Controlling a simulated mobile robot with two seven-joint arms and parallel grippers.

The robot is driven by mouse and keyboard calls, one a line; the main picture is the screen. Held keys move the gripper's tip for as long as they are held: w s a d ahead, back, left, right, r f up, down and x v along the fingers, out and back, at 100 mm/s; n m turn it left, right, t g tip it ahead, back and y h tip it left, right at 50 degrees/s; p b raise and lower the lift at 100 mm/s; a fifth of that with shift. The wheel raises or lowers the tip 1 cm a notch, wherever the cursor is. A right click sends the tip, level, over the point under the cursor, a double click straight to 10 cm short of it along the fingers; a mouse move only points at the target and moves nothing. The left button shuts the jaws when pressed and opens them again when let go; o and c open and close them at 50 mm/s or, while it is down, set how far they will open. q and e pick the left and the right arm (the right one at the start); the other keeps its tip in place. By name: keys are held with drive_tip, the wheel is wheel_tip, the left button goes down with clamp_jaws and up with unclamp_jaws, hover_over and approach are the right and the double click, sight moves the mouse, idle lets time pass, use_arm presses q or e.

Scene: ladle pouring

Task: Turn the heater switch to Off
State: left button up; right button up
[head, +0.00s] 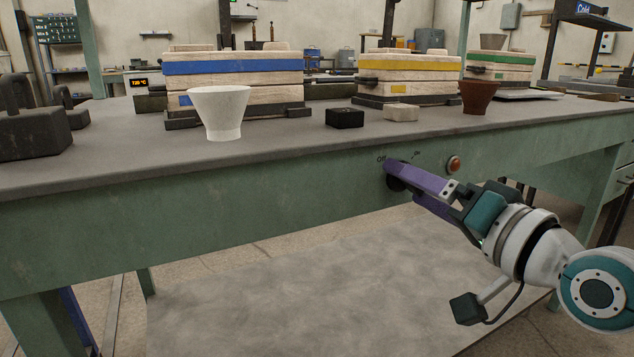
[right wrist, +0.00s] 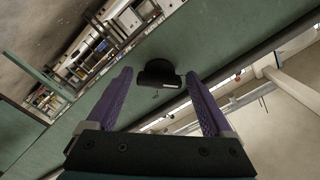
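The heater switch is a black knob on the green front panel of the bench, partly hidden behind my fingers in the head view. The right wrist view shows the knob (right wrist: 158,73) between the two purple fingertips, with a gap on each side. My right gripper (head: 391,176) is open at the knob, and it also shows in the right wrist view (right wrist: 159,76). An "Off" label (head: 381,159) is up and left of the knob, and another small label is up and right. I cannot tell which label the knob points to. My left gripper is not in view.
A round orange-red lamp (head: 454,165) sits on the panel right of the switch. On the bench top (head: 290,142) stand a white cup (head: 220,112), a black block (head: 345,118), a pale block (head: 401,113), a brown cup (head: 476,97) and banded wooden boxes. The floor below is open.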

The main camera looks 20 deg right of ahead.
drive_tip(key=shift+o, duration=0.9)
drive_tip(key=s+p, duration=0.2)
drive_tip(key=s, duration=0.8)
drive_tip(key=shift+d+p, duration=0.4)
